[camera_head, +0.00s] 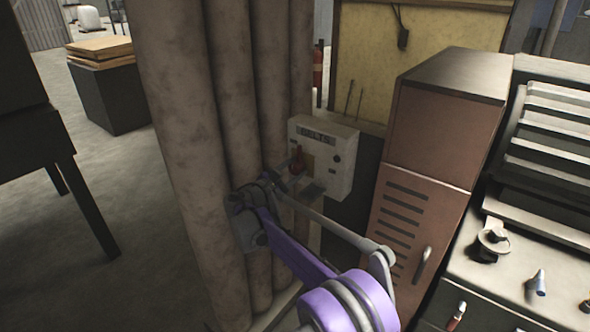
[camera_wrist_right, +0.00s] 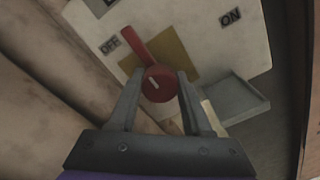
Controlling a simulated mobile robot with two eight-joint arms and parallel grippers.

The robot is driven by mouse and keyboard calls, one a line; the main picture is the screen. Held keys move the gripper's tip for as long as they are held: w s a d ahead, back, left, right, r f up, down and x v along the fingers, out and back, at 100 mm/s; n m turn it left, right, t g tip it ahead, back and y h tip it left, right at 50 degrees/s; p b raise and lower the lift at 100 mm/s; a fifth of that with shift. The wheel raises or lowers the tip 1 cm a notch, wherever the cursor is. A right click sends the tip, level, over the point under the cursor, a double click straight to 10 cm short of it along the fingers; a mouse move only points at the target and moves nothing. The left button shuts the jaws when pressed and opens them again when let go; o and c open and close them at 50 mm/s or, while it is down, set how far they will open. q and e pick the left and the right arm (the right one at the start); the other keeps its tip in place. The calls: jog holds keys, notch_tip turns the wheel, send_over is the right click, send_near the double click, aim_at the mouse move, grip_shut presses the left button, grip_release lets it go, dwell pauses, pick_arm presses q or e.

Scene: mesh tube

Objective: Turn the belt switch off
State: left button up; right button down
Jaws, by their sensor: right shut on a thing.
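The belt switch is a red lever with a round knob (camera_wrist_right: 160,84) on a pale box (camera_head: 338,157) labelled BELTS. In the right wrist view the red lever shaft (camera_wrist_right: 136,42) slants up-left from the knob, its far end close to the OFF label (camera_wrist_right: 110,46) and well away from the ON label (camera_wrist_right: 230,17). In the head view the red lever (camera_head: 297,158) shows small on the box front. My right gripper (camera_head: 285,176) is at the box, its fingers (camera_wrist_right: 160,76) shut on the knob from both sides. My left gripper is out of view.
Thick vertical pipes (camera_head: 180,120) stand close left of the box and my right gripper. A brown metal cabinet (camera_head: 425,170) stands to the right. A grey ledge (camera_wrist_right: 232,100) juts out beneath the switch. Open floor (camera_head: 110,200) lies at the left.

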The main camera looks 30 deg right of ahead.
dwell(0.4)
jog(key=shift+c, duration=1.7)
grip_release()
jog(key=v, duration=1)
jog(key=shift+s+a+b, duration=0.15)
jog(key=shift+a+b, duration=0.15)
jog(key=shift+a, duration=0.1)
